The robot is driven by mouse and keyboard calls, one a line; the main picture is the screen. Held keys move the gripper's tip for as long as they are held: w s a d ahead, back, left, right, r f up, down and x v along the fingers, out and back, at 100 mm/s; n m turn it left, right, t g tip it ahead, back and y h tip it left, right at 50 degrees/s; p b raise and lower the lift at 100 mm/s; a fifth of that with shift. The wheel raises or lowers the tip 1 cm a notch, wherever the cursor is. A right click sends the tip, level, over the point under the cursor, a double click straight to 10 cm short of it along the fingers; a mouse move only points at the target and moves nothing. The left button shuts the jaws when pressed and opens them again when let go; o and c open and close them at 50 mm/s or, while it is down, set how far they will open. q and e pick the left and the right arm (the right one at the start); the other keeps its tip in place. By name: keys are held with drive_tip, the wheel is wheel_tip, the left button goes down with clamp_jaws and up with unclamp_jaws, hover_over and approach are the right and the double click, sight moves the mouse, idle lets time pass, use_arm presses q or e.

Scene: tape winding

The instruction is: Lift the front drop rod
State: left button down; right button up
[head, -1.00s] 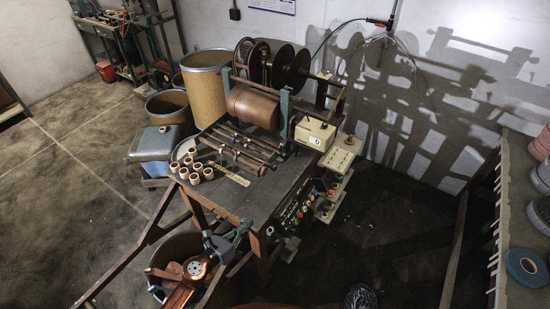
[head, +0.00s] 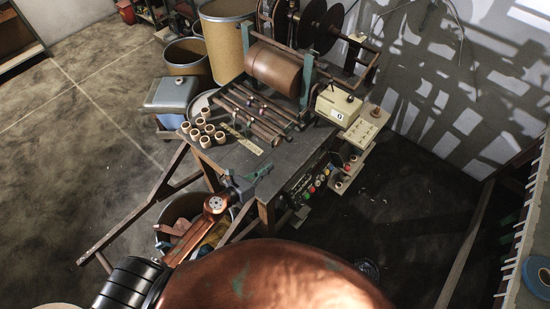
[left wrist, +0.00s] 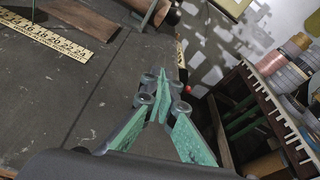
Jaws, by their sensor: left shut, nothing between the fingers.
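Several dark reddish rods lie side by side across the table top (head: 232,155) in front of the brown drum (head: 275,70) in the head view. The front drop rod (head: 245,122) appears to be the one nearest the table's front edge. My left gripper (head: 266,170) has green fingers and is shut and empty. It is above the table's near right corner, apart from the rods. In the left wrist view its shut fingers (left wrist: 163,62) point over the bare dark table. A brown rod-like piece (left wrist: 85,18) shows at the top there. My right gripper is not in view.
Several short tan rolls (head: 207,135) and a yellow ruler (head: 242,140) lie left of and in front of the rods. A beige box (head: 338,104) stands right of the drum. Control buttons (head: 318,182) line the table's right side. A shelf with a blue tape roll (head: 541,275) is far right.

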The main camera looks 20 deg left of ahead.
use_arm(q)
drive_tip(key=x, duration=0.8)
drive_tip(key=shift+w+d, duration=0.15)
drive_tip(key=shift+w, duration=0.05)
drive_tip(key=shift+w+r+p, duration=0.8)
drive_tip(key=shift+w+r, duration=0.05)
drive_tip(key=shift+r, duration=0.3)
drive_tip(key=shift+w+r+p, duration=0.25)
drive_tip(key=shift+r+p, duration=0.15)
drive_tip(key=shift+r, duration=0.15)
drive_tip(key=shift+w, duration=0.15)
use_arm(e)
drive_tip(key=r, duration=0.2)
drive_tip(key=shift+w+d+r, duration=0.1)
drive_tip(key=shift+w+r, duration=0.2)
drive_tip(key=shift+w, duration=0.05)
use_arm(q)
drive_tip(key=shift+r, duration=0.1)
